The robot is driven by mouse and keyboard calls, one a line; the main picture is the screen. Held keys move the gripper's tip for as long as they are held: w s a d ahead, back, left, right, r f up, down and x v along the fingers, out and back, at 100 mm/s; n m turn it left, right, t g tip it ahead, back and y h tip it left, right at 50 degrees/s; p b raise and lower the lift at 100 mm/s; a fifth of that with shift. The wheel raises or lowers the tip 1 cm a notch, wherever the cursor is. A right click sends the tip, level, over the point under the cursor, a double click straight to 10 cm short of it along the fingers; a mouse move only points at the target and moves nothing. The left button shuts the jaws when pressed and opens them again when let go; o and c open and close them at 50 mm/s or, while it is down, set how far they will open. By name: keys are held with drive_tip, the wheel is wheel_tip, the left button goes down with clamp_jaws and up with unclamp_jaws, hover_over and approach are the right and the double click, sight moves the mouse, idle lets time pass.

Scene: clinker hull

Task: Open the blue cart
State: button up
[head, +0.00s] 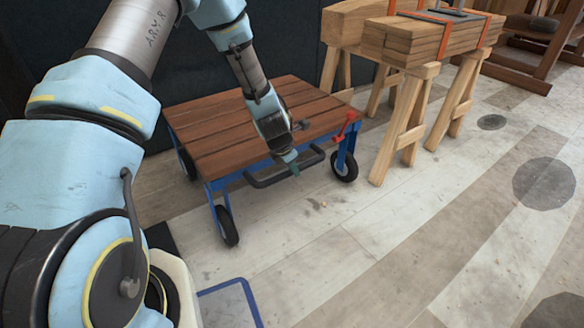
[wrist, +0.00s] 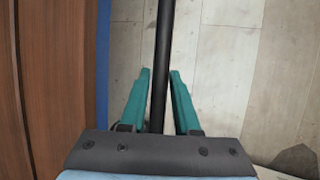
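The blue cart (head: 214,190) has a blue frame, a brown plank top (head: 245,130) and black wheels. It stands on the floor left of centre in the head view. A black bar handle (head: 262,182) runs along its near side; it also shows in the wrist view (wrist: 164,45). My gripper (head: 290,166) is at this handle, pointing down. In the wrist view, its teal fingers (wrist: 160,72) lie on either side of the bar, with narrow gaps showing. Whether the bar lies fully between the fingertips or just beyond them is unclear.
A red lever or clamp (head: 347,126) is at the cart's right corner. Wooden sawhorses (head: 409,120) with stacked timber (head: 418,38) stand close on the right. A dark wall is behind the cart. The plank floor (head: 375,250) in front and to the right is clear.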

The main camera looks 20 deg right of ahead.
clamp_jaws()
idle(1.0)
